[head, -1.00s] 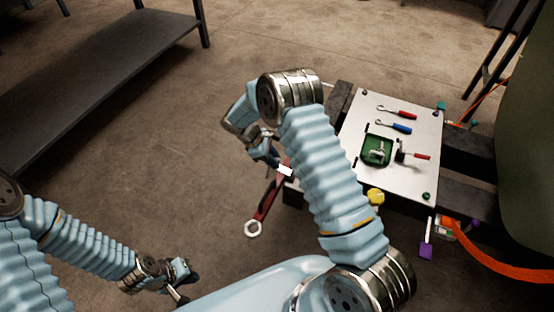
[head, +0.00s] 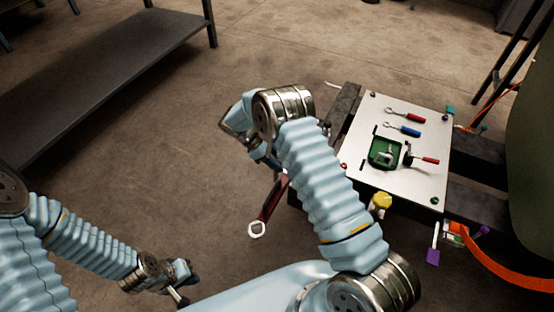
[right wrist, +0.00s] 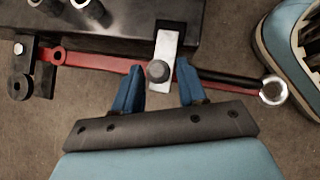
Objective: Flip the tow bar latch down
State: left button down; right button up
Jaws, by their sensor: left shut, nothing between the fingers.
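The tow bar is a red bar with a ring end (right wrist: 270,90) and a dark section near that end. In the head view its ring (head: 257,229) hangs out over the floor. In the right wrist view the latch (right wrist: 168,42) is a silver plate with a round grey knob (right wrist: 158,71), lying across the red bar. My right gripper (right wrist: 157,80) is open, with its blue fingers on either side of the knob and visible gaps to it. In the head view the right gripper is mostly hidden by my arm. My left gripper (head: 181,299) is shut and empty, low at the left.
A pale panel (head: 430,130) with tools and a green tray (head: 384,152) lies on a dark bench right of my right arm. A yellow knob (head: 381,201) and an orange strap (head: 500,268) are near it. A dark shelf (head: 100,70) stands at the far left. The floor between is clear.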

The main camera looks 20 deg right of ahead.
jog(key=shift+o, duration=0.8)
jog(key=shift+r, duration=0.1)
jog(key=v, duration=1.3)
jog(key=shift+a+r, duration=0.25)
jog(key=shift+r, duration=0.05)
jog(key=shift+w+a, duration=0.1)
jog(key=shift+w, duration=0.1)
